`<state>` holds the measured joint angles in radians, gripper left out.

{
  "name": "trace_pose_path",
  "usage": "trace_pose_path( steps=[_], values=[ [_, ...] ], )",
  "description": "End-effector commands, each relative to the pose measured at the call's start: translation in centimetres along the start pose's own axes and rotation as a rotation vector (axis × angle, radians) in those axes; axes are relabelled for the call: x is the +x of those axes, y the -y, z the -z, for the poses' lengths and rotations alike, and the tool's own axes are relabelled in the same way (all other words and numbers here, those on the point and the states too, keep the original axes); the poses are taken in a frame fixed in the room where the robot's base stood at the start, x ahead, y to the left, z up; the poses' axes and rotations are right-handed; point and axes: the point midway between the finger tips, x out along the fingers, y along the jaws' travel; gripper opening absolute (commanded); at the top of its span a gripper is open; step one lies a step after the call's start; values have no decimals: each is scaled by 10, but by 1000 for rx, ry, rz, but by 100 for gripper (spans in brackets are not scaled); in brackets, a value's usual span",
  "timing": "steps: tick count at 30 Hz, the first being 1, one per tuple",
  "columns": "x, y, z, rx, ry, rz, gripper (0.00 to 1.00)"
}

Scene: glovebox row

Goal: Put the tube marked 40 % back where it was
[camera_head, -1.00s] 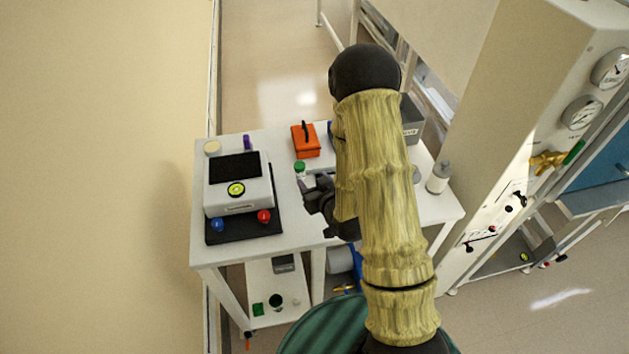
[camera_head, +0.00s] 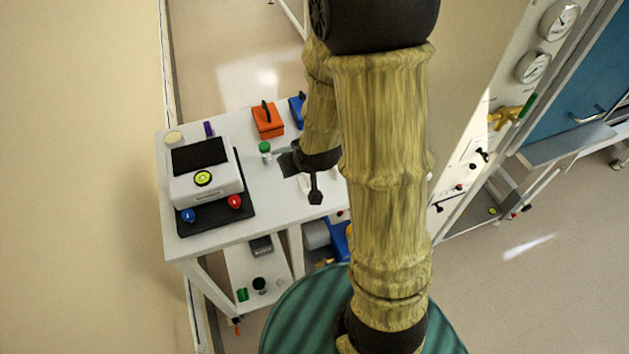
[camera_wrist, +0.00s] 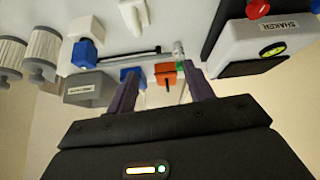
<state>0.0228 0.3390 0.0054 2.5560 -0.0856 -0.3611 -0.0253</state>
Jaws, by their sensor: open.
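A small tube with a green cap (camera_head: 265,148) stands on the white table, right of the shaker; no marking on it can be read. In the wrist view, a clear tube with green at one end (camera_wrist: 179,52) shows beside the right fingertip, apart from the fingers as far as I can tell. My gripper (camera_head: 299,178) is open above the table, just right of the green cap. Its two purple-grey fingers (camera_wrist: 163,76) are spread with nothing between them. My arm hides the right part of the table in the head view.
The shaker (camera_head: 206,183) with red and blue knobs stands at the table's left. An orange box (camera_head: 267,122) and a blue box (camera_head: 297,112) stand behind.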

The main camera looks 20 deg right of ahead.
Motion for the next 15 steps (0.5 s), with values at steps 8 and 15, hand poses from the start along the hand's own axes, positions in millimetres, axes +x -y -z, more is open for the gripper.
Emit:
trace_pose_path(
  steps=[8,15],
  values=[
    [-73,4,-33,59,250,-10,52],
    [-107,8,-54,93,372,-4,52]
  ],
)
